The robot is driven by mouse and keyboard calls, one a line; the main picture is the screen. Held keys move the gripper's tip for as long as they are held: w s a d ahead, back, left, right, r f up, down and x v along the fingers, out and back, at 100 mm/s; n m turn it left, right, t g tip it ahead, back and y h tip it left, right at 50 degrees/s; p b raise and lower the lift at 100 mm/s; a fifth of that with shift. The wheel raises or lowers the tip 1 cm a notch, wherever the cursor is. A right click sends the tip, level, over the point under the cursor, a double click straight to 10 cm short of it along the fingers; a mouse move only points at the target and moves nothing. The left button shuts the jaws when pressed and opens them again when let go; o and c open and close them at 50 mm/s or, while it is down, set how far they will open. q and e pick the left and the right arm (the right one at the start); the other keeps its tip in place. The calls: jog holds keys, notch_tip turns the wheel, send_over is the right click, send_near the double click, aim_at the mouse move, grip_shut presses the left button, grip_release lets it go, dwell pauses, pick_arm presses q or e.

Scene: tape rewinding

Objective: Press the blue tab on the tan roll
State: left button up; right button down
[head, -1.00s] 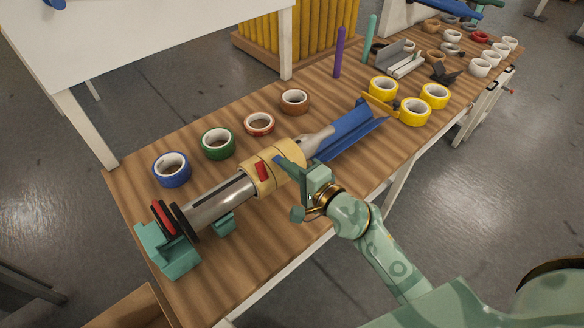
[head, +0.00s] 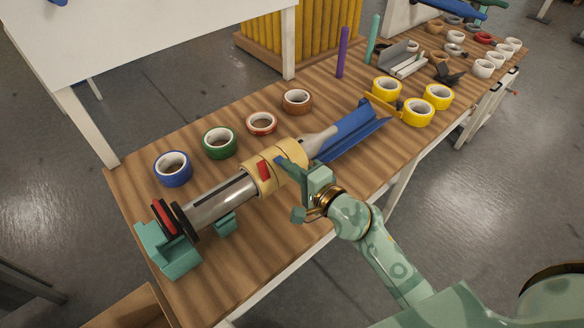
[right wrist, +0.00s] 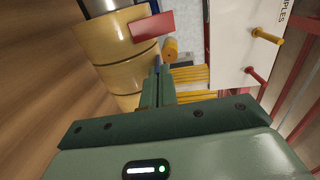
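The tan roll (head: 291,151) sits around the grey spindle (head: 221,200) on the wooden table, and fills the upper left of the right wrist view (right wrist: 118,50). A red tab (head: 264,170) stands on its left part; it also shows in the right wrist view (right wrist: 152,26). A small blue patch, seemingly the blue tab (right wrist: 158,62), shows at my fingertips and is mostly hidden by them. My right gripper (head: 281,162) has its fingers together, with the tips at the roll's upper side. I cannot tell whether they touch the tab. My left gripper is out of view.
Blue (head: 172,168), green (head: 219,143), red-and-white (head: 261,123) and brown (head: 297,102) rolls lie behind the spindle. A blue trough (head: 350,134) lies to the right, with yellow rolls (head: 417,112) beyond. A teal stand (head: 168,250) holds the spindle's left end.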

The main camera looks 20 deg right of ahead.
jog(key=shift+f, duration=0.15)
jog(key=c, duration=2.1)
grip_release()
jog(key=shift+c, duration=0.2)
jog(key=o, duration=0.5)
jog(key=shift+s, duration=0.1)
jog(key=v, duration=1.6)
jog(key=shift+p, duration=0.3)
